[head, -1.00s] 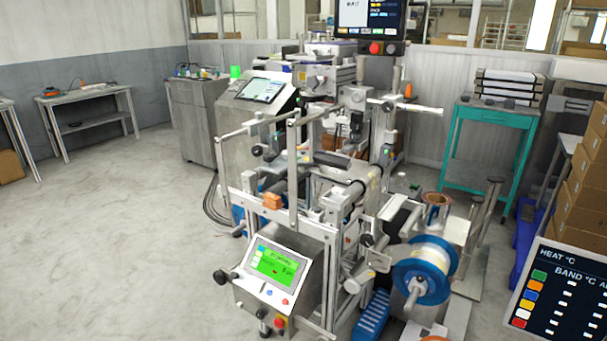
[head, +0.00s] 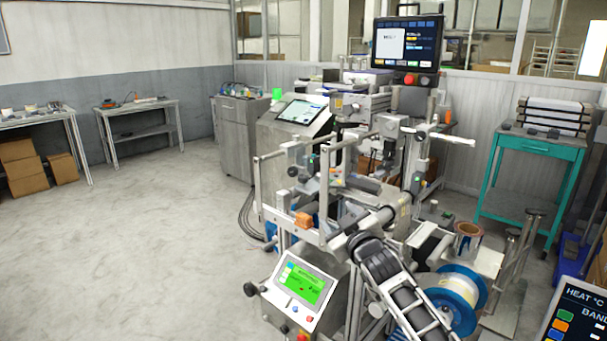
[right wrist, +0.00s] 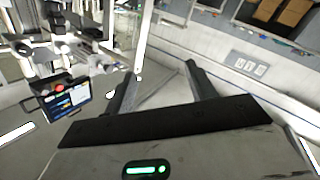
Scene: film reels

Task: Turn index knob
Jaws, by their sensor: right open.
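A black knob (head: 250,289) sticks out at the left side of the machine's control box, beside its green screen (head: 305,284). Other small black knobs, such as one higher on the frame (head: 293,171), also show; I cannot read which is the index knob. My right gripper (head: 363,239) is in front of the machine's frame, right of and above the control box; its fingers are hard to make out there. In the right wrist view the gripper (right wrist: 162,84) is open, with nothing between its two dark fingers. My left gripper is out of view.
The label machine's monitor (head: 407,43) stands at the back, and also shows in the right wrist view (right wrist: 66,97). A blue reel (head: 455,296) is right of my right arm. A teal table (head: 535,146) stands by the wall. The floor at left is clear.

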